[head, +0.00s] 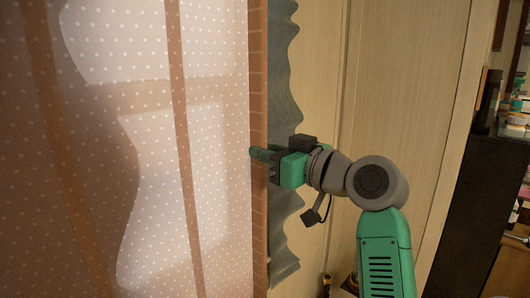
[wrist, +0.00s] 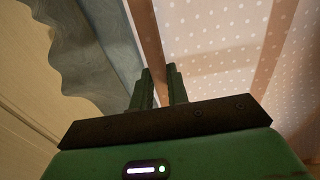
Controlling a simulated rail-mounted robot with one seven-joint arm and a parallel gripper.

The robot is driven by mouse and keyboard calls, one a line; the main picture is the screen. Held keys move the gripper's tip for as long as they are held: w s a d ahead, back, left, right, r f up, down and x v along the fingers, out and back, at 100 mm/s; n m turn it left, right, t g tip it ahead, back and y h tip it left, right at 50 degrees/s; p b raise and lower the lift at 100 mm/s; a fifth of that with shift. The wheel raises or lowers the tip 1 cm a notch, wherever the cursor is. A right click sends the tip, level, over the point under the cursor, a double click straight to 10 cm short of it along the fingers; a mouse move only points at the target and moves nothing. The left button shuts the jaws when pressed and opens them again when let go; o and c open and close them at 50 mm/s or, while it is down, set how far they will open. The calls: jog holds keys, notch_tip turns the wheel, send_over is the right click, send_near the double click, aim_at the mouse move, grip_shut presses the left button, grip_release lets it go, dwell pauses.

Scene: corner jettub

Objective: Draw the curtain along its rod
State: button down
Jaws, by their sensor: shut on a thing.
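A large pale curtain (head: 215,150) with white dots and brown stripes fills the left of the head view. It hangs upright with a brown border (head: 258,80) along its right edge. In the wrist view the dotted cloth (wrist: 215,60) lies beyond and right of the fingers. My gripper (head: 260,153) reaches from the right to this border at mid-height, its fingers close together on the edge. In the wrist view my gripper (wrist: 160,75) has the brown border (wrist: 150,45) running down between its fingertips. The rod is out of view.
A grey-blue wavy cloth (head: 283,90) hangs close behind my gripper, right of the border. A plain beige panelled wall (head: 400,90) stands to the right. A dark cabinet (head: 480,210) with small items is at the far right.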

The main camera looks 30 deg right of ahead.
jog(key=shift+r, duration=0.1)
jog(key=c, duration=1.4)
grip_release()
jog(key=shift+o, duration=0.2)
jog(key=shift+s, duration=0.1)
jog(key=b+v, duration=0.2)
jog(key=v, duration=0.5)
jog(key=shift+s, duration=0.3)
jog(key=shift+d, duration=0.15)
